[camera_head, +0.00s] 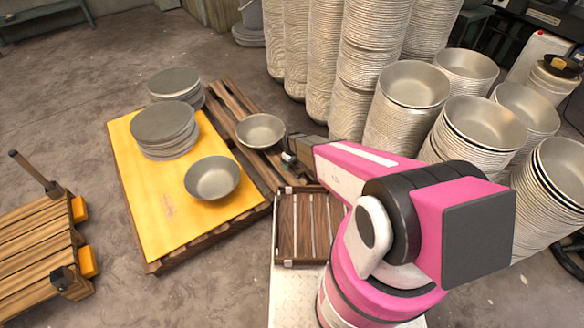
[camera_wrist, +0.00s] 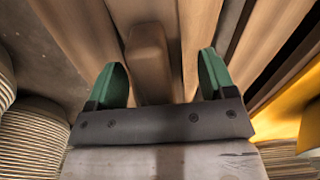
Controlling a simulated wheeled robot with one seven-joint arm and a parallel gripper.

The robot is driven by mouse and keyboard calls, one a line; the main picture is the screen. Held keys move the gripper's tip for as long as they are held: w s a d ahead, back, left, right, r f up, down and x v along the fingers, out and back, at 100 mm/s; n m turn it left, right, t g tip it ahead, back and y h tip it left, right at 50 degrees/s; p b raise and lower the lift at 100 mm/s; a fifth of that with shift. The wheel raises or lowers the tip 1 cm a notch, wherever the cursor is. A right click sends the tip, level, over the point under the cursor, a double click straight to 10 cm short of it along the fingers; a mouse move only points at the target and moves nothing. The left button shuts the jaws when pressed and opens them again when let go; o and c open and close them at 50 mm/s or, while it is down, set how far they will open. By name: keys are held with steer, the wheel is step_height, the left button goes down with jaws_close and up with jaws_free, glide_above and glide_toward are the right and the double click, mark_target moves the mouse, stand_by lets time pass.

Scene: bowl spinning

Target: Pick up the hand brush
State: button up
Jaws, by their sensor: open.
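My gripper (camera_head: 289,159) hangs over the right side of the wooden pallet, just right of a small metal bowl (camera_head: 261,130). In the wrist view my gripper (camera_wrist: 161,76) is open, with its two green fingers apart. A brown, blunt-ended block shape (camera_wrist: 150,62) lies between and beyond the fingers, over the pallet slats. It may be the hand brush, but I cannot tell it surely from pallet wood. In the head view nothing shows clearly as a hand brush; the arm and gripper hide part of the pallet there.
The pallet carries a yellow sheet (camera_head: 150,215) with stacked metal discs (camera_head: 164,125) and another bowl (camera_head: 212,178). Tall bowl stacks (camera_head: 405,100) crowd the right side. A slatted wooden tray (camera_head: 308,225) lies in front. Another pallet (camera_head: 35,245) stands at left.

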steer(key=c, duration=1.1)
steer(key=shift+r, duration=0.1)
steer(key=shift+r, duration=0.5)
steer(key=r, duration=0.3)
steer(key=shift+s+a+r, duration=0.2)
steer(key=shift+a+r, duration=0.1)
steer(key=s+a+r, duration=0.1)
steer(key=a+r, duration=0.1)
steer(key=a, duration=0.1)
steer(key=a+r, duration=0.2)
steer(key=a, duration=0.2)
steer(key=s+a+r, duration=0.1)
steer(key=a+r, duration=0.1)
steer(key=a, duration=0.1)
steer(key=shift+s+a+r, duration=0.15)
steer(key=shift+s+a, duration=0.2)
